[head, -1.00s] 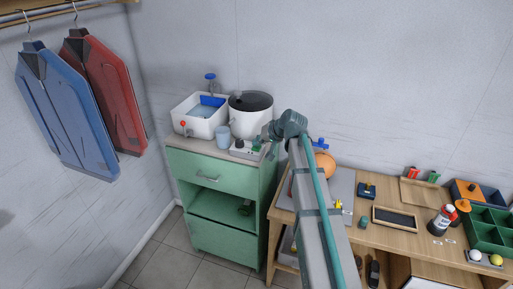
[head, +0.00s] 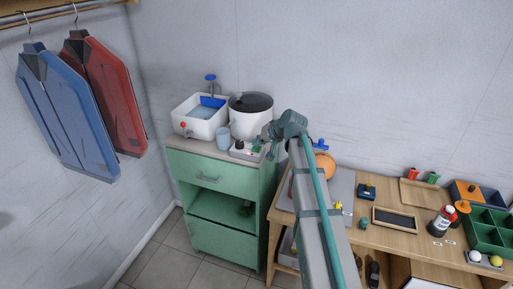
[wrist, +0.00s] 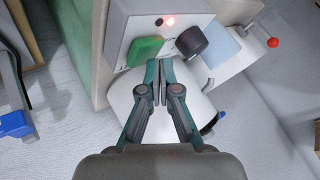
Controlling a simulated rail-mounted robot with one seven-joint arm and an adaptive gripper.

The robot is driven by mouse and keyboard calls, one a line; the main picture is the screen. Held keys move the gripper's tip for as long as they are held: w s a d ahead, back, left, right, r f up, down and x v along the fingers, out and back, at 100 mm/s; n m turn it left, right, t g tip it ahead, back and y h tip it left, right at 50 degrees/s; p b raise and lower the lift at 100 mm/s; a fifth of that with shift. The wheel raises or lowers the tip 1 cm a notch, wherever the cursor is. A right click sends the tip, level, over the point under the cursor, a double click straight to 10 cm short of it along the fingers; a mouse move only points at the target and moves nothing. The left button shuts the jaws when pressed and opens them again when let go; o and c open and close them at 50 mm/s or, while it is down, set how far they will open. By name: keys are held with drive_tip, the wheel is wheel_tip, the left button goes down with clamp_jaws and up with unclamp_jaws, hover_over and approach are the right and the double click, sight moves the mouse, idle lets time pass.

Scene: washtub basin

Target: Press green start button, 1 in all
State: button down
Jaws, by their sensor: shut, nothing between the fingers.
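The green start button (wrist: 145,50) is a raised green block on a grey control panel (wrist: 128,22), in the upper middle of the wrist view.
A wooden bench (head: 350,232) with several small items stands to the right.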

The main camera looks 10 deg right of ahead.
sight(258, 148)
drive_tip(key=shift+r, duration=0.5)
drive_tip(key=shift+r, duration=0.1)
drive_tip(key=shift+r+p, duration=1.5)
drive_tip(key=shift+r, duration=0.9)
